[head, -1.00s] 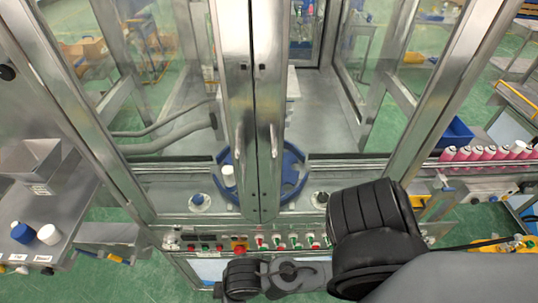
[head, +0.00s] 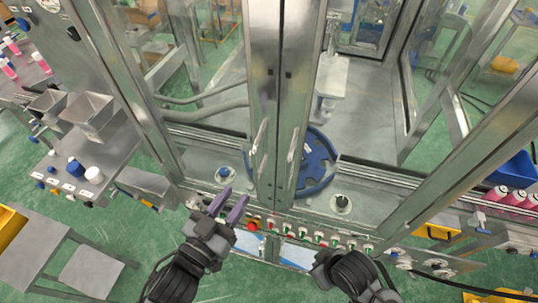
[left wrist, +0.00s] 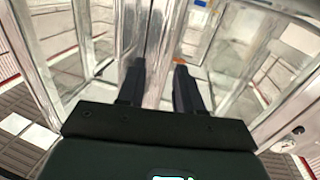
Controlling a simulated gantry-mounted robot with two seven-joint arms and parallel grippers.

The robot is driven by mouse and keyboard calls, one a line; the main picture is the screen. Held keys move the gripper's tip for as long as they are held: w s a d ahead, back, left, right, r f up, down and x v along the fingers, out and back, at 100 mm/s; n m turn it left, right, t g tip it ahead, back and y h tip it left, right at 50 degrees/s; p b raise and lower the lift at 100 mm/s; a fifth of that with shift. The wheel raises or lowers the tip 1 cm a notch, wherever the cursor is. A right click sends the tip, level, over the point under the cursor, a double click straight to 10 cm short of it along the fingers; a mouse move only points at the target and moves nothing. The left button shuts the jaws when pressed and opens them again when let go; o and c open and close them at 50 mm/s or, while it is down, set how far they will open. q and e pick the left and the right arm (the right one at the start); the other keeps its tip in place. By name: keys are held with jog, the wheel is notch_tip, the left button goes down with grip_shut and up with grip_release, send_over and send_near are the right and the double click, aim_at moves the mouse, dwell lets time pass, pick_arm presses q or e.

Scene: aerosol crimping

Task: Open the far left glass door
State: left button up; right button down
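The left glass door (head: 205,70) is a clear pane in a metal frame on the front of the machine. Its inner upright (head: 263,60) stands against the right door's upright (head: 300,60), and both look closed. A slim vertical handle (head: 258,145) is on the left door's upright, and a similar one (head: 293,150) is on the right door's. My left gripper (head: 236,193) is open and empty, with purple fingers below and left of the left handle. In the left wrist view its dark fingers (left wrist: 159,68) stand apart, with the metal uprights beyond. My right gripper's fingers are not visible.
A control panel with buttons (head: 318,238) runs below the doors. A blue round carousel (head: 316,170) shows behind the uprights. A side table with hoppers and caps (head: 93,175) stands left. Pink cans (head: 495,193) are at right.

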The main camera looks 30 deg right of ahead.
aim_at(253, 163)
pick_arm(q)
jog(key=x, duration=0.3)
jog(key=r+p+x, duration=0.1)
jog(key=x, duration=0.2)
jog(key=p+x, duration=0.1)
jog(key=x, duration=0.2)
jog(key=shift+w+d+r, duration=0.1)
jog(key=shift+w+r, duration=0.2)
jog(key=shift+w, duration=0.05)
jog(key=shift+x, duration=0.75)
jog(key=shift+f, duration=0.1)
grip_shut()
